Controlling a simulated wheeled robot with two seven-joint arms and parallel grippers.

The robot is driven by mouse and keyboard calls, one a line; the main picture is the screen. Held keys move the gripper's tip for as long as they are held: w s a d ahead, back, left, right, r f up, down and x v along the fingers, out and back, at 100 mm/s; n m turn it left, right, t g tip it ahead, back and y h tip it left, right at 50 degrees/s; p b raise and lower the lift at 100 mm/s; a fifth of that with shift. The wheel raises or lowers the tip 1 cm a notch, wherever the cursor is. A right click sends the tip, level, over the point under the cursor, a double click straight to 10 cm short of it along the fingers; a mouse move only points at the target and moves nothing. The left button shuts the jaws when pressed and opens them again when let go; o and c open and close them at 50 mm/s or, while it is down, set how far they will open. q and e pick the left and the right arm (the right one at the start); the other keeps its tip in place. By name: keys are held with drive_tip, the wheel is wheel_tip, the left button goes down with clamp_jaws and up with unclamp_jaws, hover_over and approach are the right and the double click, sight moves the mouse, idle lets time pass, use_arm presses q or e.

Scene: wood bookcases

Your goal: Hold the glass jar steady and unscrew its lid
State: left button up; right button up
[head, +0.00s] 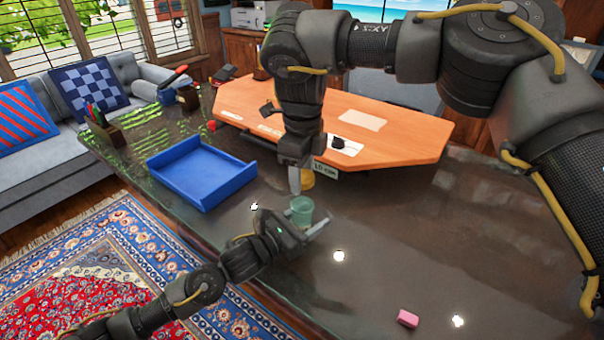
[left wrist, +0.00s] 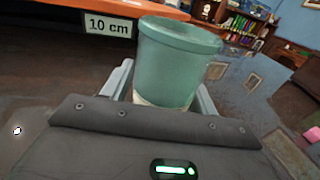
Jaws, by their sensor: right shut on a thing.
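The glass jar (head: 301,212) is a teal, see-through cylinder on the dark table. In the left wrist view the jar (left wrist: 175,68) is upright, and no lid shows on its rim. My left gripper (head: 312,231) has its fingers on either side of the jar, low down; whether they press on it is unclear. My right gripper (head: 296,183) points down from above and is shut on a yellow round thing, apparently the lid (head: 307,181), just above or behind the jar's rim. One finger hides part of the lid. It does not clearly show in the left wrist view.
A blue tray (head: 203,178) lies left of the jar. An orange wooden board (head: 390,135) with small dark things and papers on it stands behind the right gripper. A pink block (head: 408,318) lies at front right. The table right of the jar is mostly clear.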

use_arm(q)
drive_tip(key=shift+o, duration=1)
drive_tip(key=b+v, duration=0.1)
drive_tip(key=v, duration=0.9)
drive_tip(key=shift+s+a+f, duration=0.1)
drive_tip(key=shift+s+a, duration=0.1)
drive_tip(key=shift+a, duration=0.1)
use_arm(e)
drive_tip(key=shift+f, duration=0.7)
use_arm(q)
drive_tip(key=shift+s+a, duration=0.4)
drive_tip(key=shift+a, duration=0.05)
